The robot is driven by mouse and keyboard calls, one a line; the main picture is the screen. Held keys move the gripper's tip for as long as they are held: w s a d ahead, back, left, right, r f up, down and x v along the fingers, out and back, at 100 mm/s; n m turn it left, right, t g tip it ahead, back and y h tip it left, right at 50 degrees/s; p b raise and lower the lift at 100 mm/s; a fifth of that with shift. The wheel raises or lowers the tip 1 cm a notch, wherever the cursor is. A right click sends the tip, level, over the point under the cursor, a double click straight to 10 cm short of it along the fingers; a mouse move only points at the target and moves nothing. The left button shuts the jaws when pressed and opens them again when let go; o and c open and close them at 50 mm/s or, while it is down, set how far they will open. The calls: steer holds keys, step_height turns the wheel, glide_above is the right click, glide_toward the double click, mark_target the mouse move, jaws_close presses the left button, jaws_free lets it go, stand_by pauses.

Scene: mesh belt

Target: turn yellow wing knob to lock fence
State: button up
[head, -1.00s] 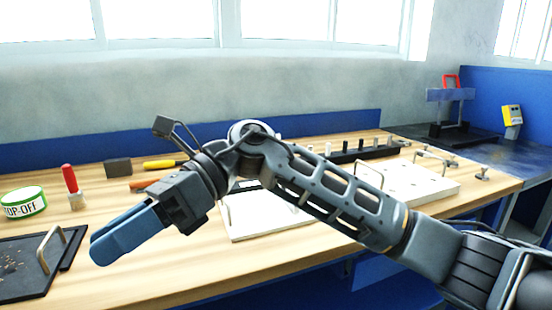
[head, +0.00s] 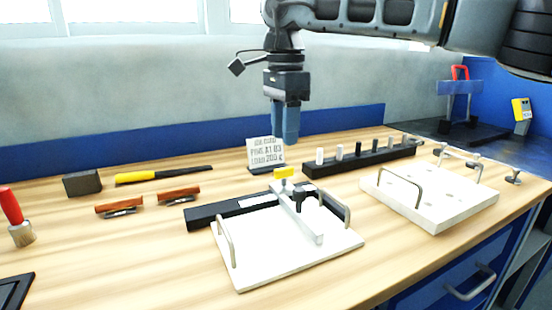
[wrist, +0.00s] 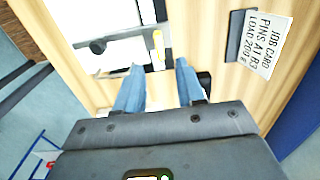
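The yellow wing knob (head: 284,172) sits at the far end of a pale fence bar (head: 312,228) that lies across a white plate (head: 250,267) with wire handles. A black knob (head: 301,194) stands beside the bar. My gripper (head: 285,138), with blue fingers, points down above the yellow knob, apart from it. In the wrist view, the yellow knob (wrist: 158,48) shows just beyond the gap between my gripper's fingertips (wrist: 158,65). The fingers are apart with nothing between them.
A job card (head: 266,152) stands behind the knob. A black pin rack (head: 362,160) and a second white plate (head: 430,205) are to the right. Brown-handled tools (head: 119,204), a yellow-handled tool (head: 150,176) and a dark block (head: 82,184) lie left.

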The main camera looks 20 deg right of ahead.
mark_target(284, 168)
step_height(284, 168, down, 8)
steer(key=shift+r, duration=0.15)
stand_by(0.3)
jaws_close()
stand_by(0.4)
